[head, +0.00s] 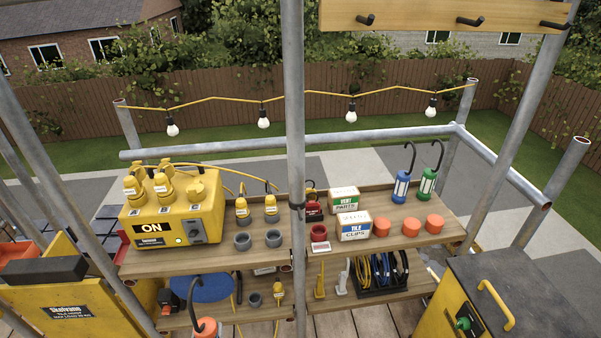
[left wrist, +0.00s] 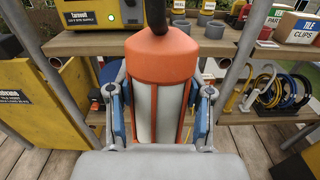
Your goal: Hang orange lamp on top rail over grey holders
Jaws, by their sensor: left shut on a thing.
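The orange lamp (head: 207,327) shows at the bottom of the head view, its black hook pointing up. In the left wrist view the orange lamp (left wrist: 161,62) stands upright between the fingers of my left gripper (left wrist: 161,112), which is shut on its body. The hook's tip is cut off there. Grey holders (head: 242,241) (head: 273,238) stand on the upper wooden shelf, and another grey holder (head: 254,299) is on the lower shelf. A grey metal rail (head: 225,147) runs level behind and above the shelf. My right gripper is not in view.
A vertical pole (head: 294,110) crosses the middle. A yellow power box (head: 172,218) stands left on the shelf. A bulb string (head: 230,98) hangs behind. A wooden board (head: 430,15) with black pegs is at the top.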

